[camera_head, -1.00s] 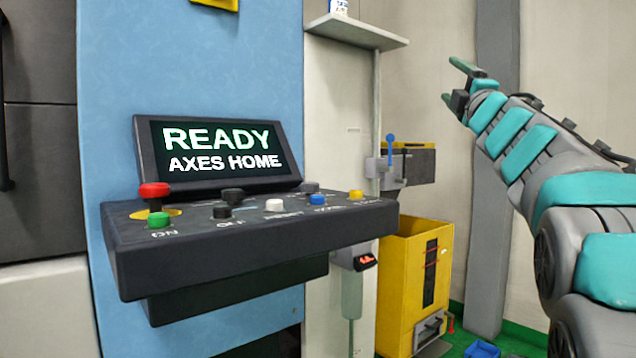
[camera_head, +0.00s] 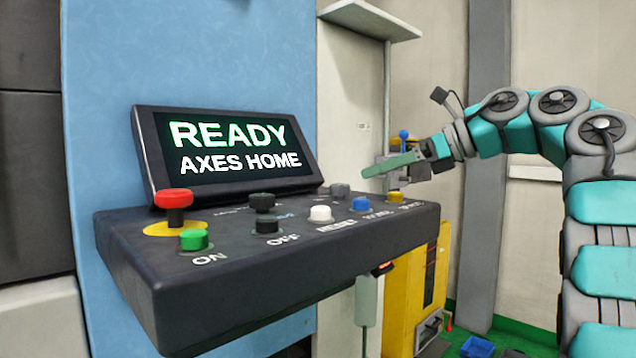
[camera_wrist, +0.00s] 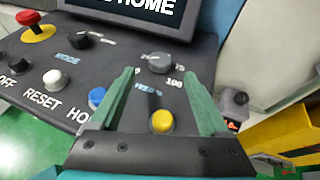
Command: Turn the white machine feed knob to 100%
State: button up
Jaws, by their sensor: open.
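The feed knob (camera_wrist: 158,62) is a round grey knob on the dark control panel (camera_wrist: 120,35), beside a partly covered feed label and the marks 75 and 100. In the head view the knob (camera_head: 340,190) is small at the panel's back right, left of my gripper (camera_head: 382,170). In the wrist view my gripper (camera_wrist: 160,76) is open and empty. Its green fingers frame the knob in the picture, and the knob appears beyond the fingertips without visible contact. I cannot tell which mark the knob points to.
A yellow button (camera_wrist: 162,121) shows between my fingers, with a blue button (camera_wrist: 97,97) to the left. A white RESET button (camera_head: 320,214), a dark knob (camera_head: 262,202) and a red mushroom button (camera_head: 174,204) stand further left. The screen (camera_head: 235,148) rises behind.

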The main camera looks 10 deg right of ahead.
aim_at(347, 185)
jog(key=shift+w+a+f, duration=0.25)
jog(key=shift+a+f, duration=0.05)
jog(key=shift+a, duration=0.05)
jog(key=shift+x, duration=3.5)
grip_shut()
